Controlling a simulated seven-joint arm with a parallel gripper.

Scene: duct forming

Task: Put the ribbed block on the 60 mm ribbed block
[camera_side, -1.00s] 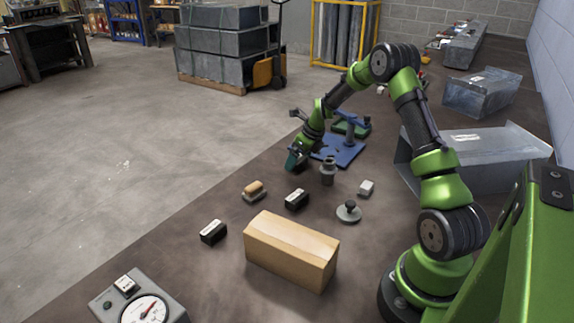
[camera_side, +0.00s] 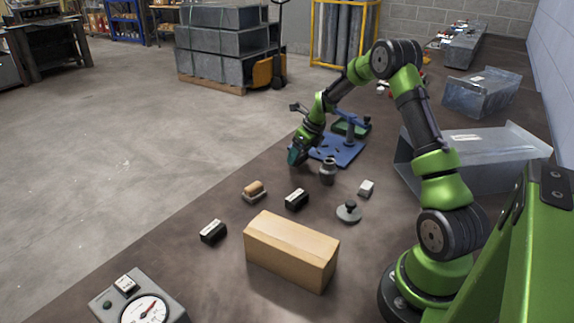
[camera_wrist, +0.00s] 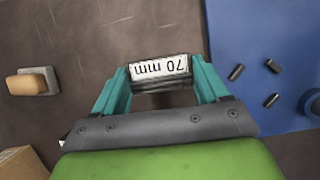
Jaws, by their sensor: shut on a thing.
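My gripper (camera_side: 296,158) is near the blue plate's left edge in the side view. In the wrist view its teal fingers (camera_wrist: 160,74) are closed on the two ends of a dark ribbed block (camera_wrist: 158,66), whose white label reads "70 mm" upside down. The side view does not show this held block clearly. Two dark blocks with pale tops stand apart on the bench: one in the middle (camera_side: 297,199) and one farther left and nearer the camera (camera_side: 213,232). Their labels are too small to read, so I cannot tell which is 60 mm.
A blue plate with a clamp (camera_side: 342,152) lies right of my gripper. A grey cylinder (camera_side: 327,172), a small pale block (camera_side: 366,188), a knobbed disc (camera_side: 349,212) and a wooden-handled tool (camera_side: 255,190) stand around. A cardboard box (camera_side: 291,250) and a dial gauge (camera_side: 140,300) are nearer.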

